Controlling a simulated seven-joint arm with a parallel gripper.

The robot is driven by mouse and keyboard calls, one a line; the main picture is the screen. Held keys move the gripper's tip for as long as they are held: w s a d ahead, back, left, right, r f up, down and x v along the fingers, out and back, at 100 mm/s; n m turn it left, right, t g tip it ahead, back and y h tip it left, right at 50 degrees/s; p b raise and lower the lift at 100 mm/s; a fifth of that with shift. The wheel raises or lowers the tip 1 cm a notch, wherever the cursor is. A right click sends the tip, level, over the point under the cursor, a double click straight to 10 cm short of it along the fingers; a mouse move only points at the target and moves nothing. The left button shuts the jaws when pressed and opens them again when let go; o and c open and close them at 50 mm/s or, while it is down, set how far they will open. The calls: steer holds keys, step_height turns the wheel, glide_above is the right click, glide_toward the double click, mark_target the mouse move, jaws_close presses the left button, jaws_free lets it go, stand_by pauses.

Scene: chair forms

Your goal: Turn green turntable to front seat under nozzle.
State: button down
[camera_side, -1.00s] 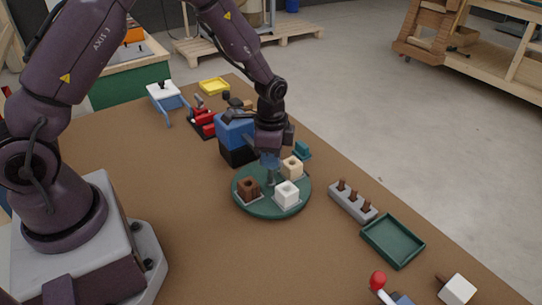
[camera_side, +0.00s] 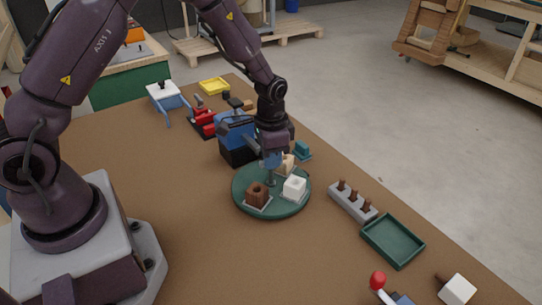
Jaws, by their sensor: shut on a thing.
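The green turntable (camera_side: 272,205) lies flat in the middle of the brown table. A brown block with a hole (camera_side: 257,193) sits on a pale seat at its front left. A white block (camera_side: 294,187) sits on a seat at its right. A cream block (camera_side: 287,163) is at the back, partly covered by my gripper. My gripper (camera_side: 272,163) points down over the turntable's middle, shut on the turntable's upright post (camera_side: 270,178); its fingertips are partly hidden. A blue and black machine (camera_side: 237,145) stands behind the turntable; I cannot make out its nozzle clearly.
A grey rack with several brown pegs (camera_side: 353,201) and a green tray (camera_side: 393,241) are at the right. A red-knobbed lever (camera_side: 378,281) and a white block with a brown peg (camera_side: 457,289) are at the front right. The table's left front is clear.

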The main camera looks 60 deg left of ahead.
steer(key=shift+r+n, duration=0.1)
steer(key=shift+n, duration=6.2)
steer(key=c, duration=1.2)
jaws_free()
steer(key=shift+o, duration=0.2)
step_height(320, 180, up, 13)
